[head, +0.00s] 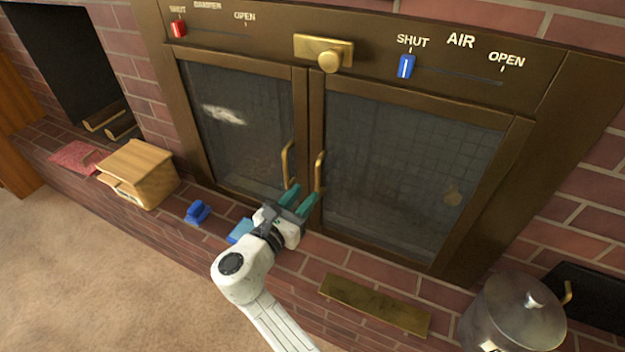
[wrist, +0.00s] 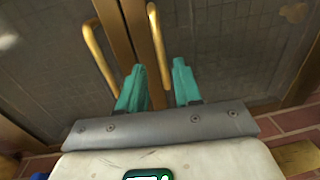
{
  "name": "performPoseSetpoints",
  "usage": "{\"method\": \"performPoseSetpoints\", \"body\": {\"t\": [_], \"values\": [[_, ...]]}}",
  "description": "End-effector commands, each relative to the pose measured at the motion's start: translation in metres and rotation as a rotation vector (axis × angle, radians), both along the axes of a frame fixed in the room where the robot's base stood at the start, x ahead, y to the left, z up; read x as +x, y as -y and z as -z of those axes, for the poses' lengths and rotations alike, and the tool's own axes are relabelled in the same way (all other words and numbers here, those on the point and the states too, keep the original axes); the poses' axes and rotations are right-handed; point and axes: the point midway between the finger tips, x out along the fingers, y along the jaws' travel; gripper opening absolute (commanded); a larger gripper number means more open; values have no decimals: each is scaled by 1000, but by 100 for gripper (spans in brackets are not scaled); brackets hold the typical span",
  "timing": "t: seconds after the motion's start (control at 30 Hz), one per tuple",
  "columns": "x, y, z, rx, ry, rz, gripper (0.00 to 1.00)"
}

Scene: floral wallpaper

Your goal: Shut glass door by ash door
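Two glass doors with brown metal frames stand side by side, the left door (head: 235,125) and the right door (head: 400,165). The left door's brass handle (head: 288,165) and the right door's brass handle (head: 319,171) flank the middle seam. Both doors look about flush; I cannot tell whether either is slightly ajar. My gripper (head: 303,192) is open and empty at the handles' lower ends. In the wrist view, the right handle (wrist: 158,45) appears between my teal fingertips (wrist: 159,68); contact is unclear. A brass plate (head: 375,305), possibly the ash door, is in the brick below the right door.
A brass knob (head: 330,61), blue air slider (head: 406,66) and red damper slider (head: 178,28) are above the doors. A metal pot (head: 513,315) stands right. A wooden box (head: 138,172) and a blue object (head: 197,212) sit left on the ledge. Carpet (head: 90,270) is clear.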

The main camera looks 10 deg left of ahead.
Motion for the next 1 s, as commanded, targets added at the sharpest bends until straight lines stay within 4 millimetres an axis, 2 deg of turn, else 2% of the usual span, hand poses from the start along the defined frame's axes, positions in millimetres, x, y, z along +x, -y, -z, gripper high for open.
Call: {"method": "performPoseSetpoints", "body": {"t": [0.1,0.3,0.87,0.97,1.0], "values": [[-17,-9,-1,0,-1,-3,34],[-30,-14,0,0,-1,0,34],[-31,-15,0,1,0,0,34],[-33,3,10,67,-12,35,34],[-36,16,17,120,-22,64,34]]}}
